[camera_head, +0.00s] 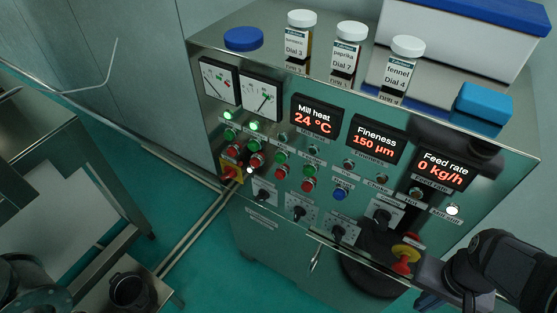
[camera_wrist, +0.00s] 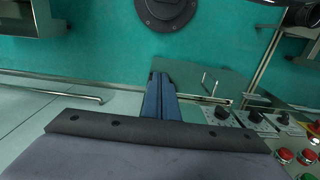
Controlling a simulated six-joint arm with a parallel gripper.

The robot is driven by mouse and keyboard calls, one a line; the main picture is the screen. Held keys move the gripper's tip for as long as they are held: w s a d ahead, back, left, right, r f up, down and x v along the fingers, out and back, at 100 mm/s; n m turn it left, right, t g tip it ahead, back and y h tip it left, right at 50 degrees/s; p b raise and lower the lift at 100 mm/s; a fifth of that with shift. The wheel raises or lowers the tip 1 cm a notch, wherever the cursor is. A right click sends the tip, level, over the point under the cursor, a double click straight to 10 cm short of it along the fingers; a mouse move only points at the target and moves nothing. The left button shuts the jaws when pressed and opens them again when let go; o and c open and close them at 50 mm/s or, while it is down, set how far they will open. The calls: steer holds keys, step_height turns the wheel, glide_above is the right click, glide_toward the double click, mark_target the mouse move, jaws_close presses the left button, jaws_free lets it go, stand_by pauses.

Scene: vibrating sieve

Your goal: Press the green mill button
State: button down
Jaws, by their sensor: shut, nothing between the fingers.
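Green push buttons sit in a row on the control panel in the head view, each above a red one: at the left (camera_head: 230,134), beside it (camera_head: 257,147), then further right (camera_head: 281,156) and (camera_head: 310,171). Their small labels are not readable, so I cannot tell which is the mill's. My gripper (camera_head: 428,300) is at the lower right of the head view, well to the right of these buttons and partly cut off. In the wrist view its fingers (camera_wrist: 160,96) are together and empty, with the panel off to the right.
A red emergency stop (camera_head: 405,256) is close to my gripper. Black rotary knobs (camera_head: 339,233) line the panel's lower edge, and a blue button (camera_head: 340,194) sits above them. Jars (camera_head: 300,34) and a blue box (camera_head: 484,103) stand on top. The floor in front is open.

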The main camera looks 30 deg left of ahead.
mark_target(280, 159)
steer(key=w+a+n+t+y+p, duration=0.15)
steer(key=w+a, duration=0.35)
steer(key=a, duration=0.6)
steer(key=w+a+n+t+y+p, duration=0.1)
steer(key=w+a+t+y+p, duration=0.3)
steer(key=a, duration=0.7)
steer(key=s+a+r+t+p, duration=0.1)
steer(key=s+a, duration=0.1)
steer(key=a, duration=0.5)
steer(key=s+a+r+n+t+y+p, duration=0.1)
steer(key=s+a+r+t, duration=0.1)
steer(key=a, duration=0.5)
steer(key=s+a+r+n+t+y, duration=0.1)
steer(key=s+a+r, duration=0.1)
steer(key=a, duration=0.5)
steer(key=shift+s+p, duration=0.4)
steer(key=shift+s, duration=0.45)
steer(key=shift+w, duration=0.1)
steer(key=w+b, duration=0.1)
steer(key=w, duration=0.7)
steer(key=shift+w, duration=0.35)
steer(key=shift+w+b, duration=0.15)
steer(key=shift+b, duration=0.2)
steer(key=shift+w, duration=0.25)
